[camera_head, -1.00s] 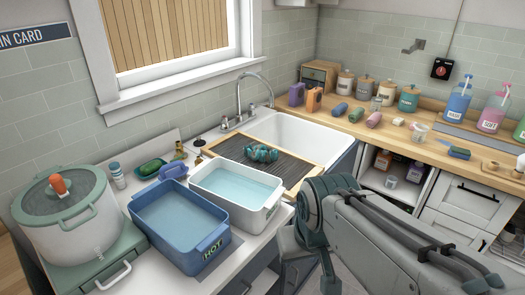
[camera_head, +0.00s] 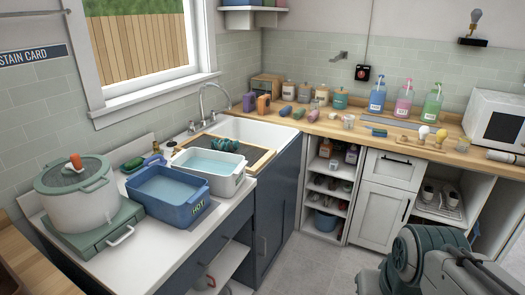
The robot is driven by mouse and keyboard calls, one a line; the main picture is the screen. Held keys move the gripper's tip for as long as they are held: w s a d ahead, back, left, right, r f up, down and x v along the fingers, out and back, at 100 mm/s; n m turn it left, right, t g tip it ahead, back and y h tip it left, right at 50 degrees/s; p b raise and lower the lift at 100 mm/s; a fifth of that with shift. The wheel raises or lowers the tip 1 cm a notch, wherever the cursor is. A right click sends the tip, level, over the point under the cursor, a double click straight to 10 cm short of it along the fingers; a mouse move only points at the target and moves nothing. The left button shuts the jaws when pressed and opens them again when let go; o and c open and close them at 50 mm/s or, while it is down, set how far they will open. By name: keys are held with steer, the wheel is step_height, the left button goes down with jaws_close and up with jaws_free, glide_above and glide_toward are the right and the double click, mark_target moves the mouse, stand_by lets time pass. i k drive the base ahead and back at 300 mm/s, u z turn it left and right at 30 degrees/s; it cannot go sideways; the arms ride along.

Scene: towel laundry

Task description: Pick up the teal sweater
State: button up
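The teal sweater (camera_head: 226,145) is a small crumpled bundle. It lies on the dark ribbed board with a wooden frame (camera_head: 262,158), which spans the front of the white sink (camera_head: 257,132). My arm shows at the lower right, well apart from the sweater. My gripper is out of view, so its fingers cannot be seen.
A blue HOT tub (camera_head: 172,208) of water and a large white pot (camera_head: 82,207) stand on the left counter. Bottles and jars line the wooden counter (camera_head: 395,139) at the back. Grey floor (camera_head: 310,262) is clear between the cabinets and my arm.

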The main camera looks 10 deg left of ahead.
mark_target(225, 143)
steer(key=z, duration=0.25)
steer(key=i, duration=2.25)
steer(key=u, duration=1.6)
steer(key=i, duration=0.75)
steer(key=u, duration=0.65)
